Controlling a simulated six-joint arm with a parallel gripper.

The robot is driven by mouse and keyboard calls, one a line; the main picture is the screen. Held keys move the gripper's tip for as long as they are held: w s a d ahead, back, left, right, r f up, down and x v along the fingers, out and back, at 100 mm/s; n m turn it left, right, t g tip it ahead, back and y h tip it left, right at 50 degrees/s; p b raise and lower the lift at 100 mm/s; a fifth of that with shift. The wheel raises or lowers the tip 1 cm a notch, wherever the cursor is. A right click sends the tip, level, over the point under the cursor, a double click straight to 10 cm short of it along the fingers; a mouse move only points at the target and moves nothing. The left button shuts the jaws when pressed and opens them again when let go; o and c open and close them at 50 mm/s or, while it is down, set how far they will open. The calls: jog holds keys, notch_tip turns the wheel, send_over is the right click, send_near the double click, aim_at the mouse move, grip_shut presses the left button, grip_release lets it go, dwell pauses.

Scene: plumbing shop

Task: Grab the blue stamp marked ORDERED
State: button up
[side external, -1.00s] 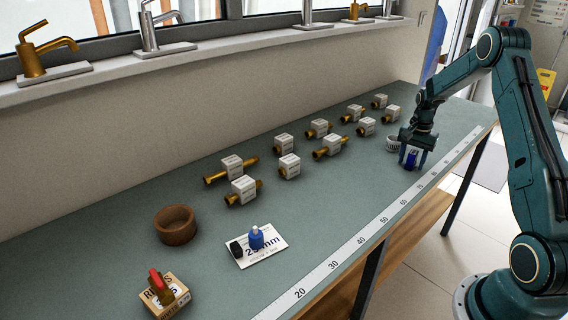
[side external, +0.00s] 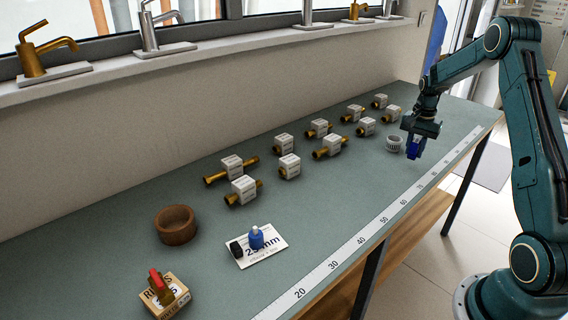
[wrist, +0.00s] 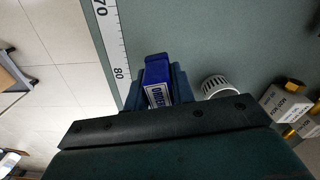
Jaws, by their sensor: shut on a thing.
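The blue stamp (wrist: 157,72) is between the fingers of my gripper (wrist: 158,88) in the wrist view. Its white label shows part of the word ORDERED, partly covered by the gripper. In the side view the stamp (side external: 415,148) hangs below my gripper (side external: 416,143), which is shut on it above the far right part of the bench. The stamp appears clear of the bench top.
A white slotted cup (side external: 394,145) stands just left of my gripper. Several brass fittings with white tags (side external: 327,147) lie on the bench (side external: 330,215). A ruler strip (side external: 365,233) runs along the front edge.

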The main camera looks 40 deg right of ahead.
aim_at(417, 140)
notch_tip(417, 140, up, 16)
dwell(0.4)
dwell(0.5)
